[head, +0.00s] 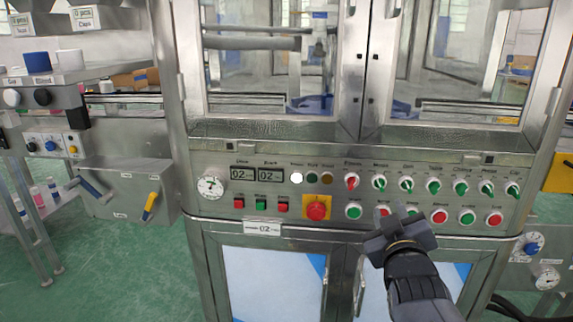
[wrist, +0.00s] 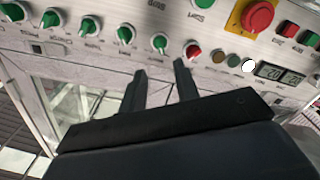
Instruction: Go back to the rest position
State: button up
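My gripper (head: 398,222) is in front of the lower right part of the machine's control panel (head: 330,200). It covers parts of the lower row of buttons in the head view. In the wrist view my gripper (wrist: 160,70) has its two dark fingers apart with nothing between them. The panel's green knobs (wrist: 87,26), a red knob (wrist: 193,50) and the red emergency stop (wrist: 258,14) lie beyond the fingers. I cannot tell the exact gap between fingertips and panel.
A red emergency stop on a yellow plate (head: 317,208) sits left of my gripper. Glass doors (head: 270,60) stand above the panel and cabinet doors (head: 270,280) below. A side station with a yellow-handled lever (head: 151,205) is at left. Green floor (head: 120,270) is open at lower left.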

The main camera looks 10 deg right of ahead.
aim_at(381, 188)
jog(key=b+x, duration=0.1)
jog(key=x, duration=0.9)
jog(key=shift+f+b, duration=0.1)
jog(key=shift+b, duration=0.2)
jog(key=shift+s+a, duration=0.1)
